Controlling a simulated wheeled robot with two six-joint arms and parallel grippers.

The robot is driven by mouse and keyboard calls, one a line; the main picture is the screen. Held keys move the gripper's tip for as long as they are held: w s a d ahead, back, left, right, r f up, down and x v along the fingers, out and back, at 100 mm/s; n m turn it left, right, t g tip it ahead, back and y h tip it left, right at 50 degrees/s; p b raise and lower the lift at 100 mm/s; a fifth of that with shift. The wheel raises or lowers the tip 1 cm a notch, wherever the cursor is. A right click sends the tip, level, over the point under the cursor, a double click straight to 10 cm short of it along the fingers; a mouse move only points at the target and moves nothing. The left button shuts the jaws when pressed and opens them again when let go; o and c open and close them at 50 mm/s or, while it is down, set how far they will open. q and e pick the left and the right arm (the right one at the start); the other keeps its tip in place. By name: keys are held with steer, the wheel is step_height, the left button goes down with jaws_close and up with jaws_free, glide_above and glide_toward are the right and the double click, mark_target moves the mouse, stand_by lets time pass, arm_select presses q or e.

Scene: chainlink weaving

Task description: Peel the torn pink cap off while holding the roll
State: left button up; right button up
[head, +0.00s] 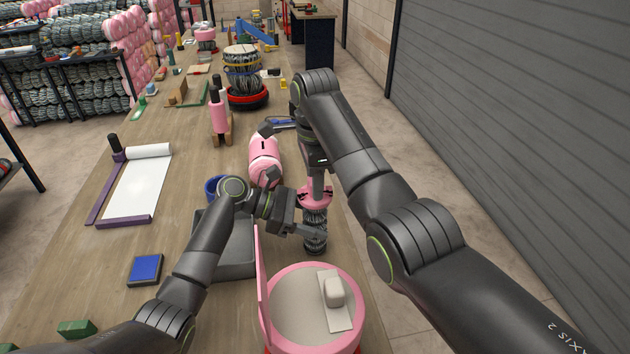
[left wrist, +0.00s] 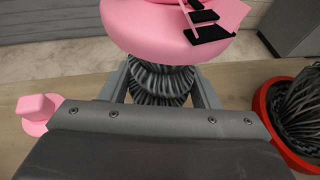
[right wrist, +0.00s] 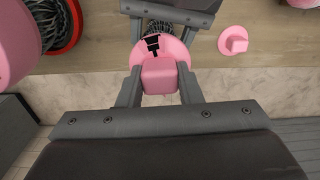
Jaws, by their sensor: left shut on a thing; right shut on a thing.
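The roll (head: 316,239) is a short upright bundle of grey wire mesh near the table's right edge; it also shows in the left wrist view (left wrist: 160,82). My left gripper (head: 314,233) is shut around its side. The torn pink cap (head: 315,198) sits over the top of the roll, with black tear marks on it, clear in the left wrist view (left wrist: 150,25). My right gripper (head: 317,190) comes from above and is shut on the cap's pink block-shaped knob (right wrist: 159,76). Whether the cap still touches the roll is hard to tell.
A pink drum (head: 358,335) with a white block on its top stands in front. A grey bin (head: 234,268) is left of the roll. A loose pink cap (right wrist: 233,41) lies on the table in the right wrist view.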

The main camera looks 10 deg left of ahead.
steer(key=shift+r, duration=0.25)
steer(key=shift+r, duration=3.45)
steer(key=shift+r, duration=0.15)
arm_select(q)
steer(key=o, duration=1.3)
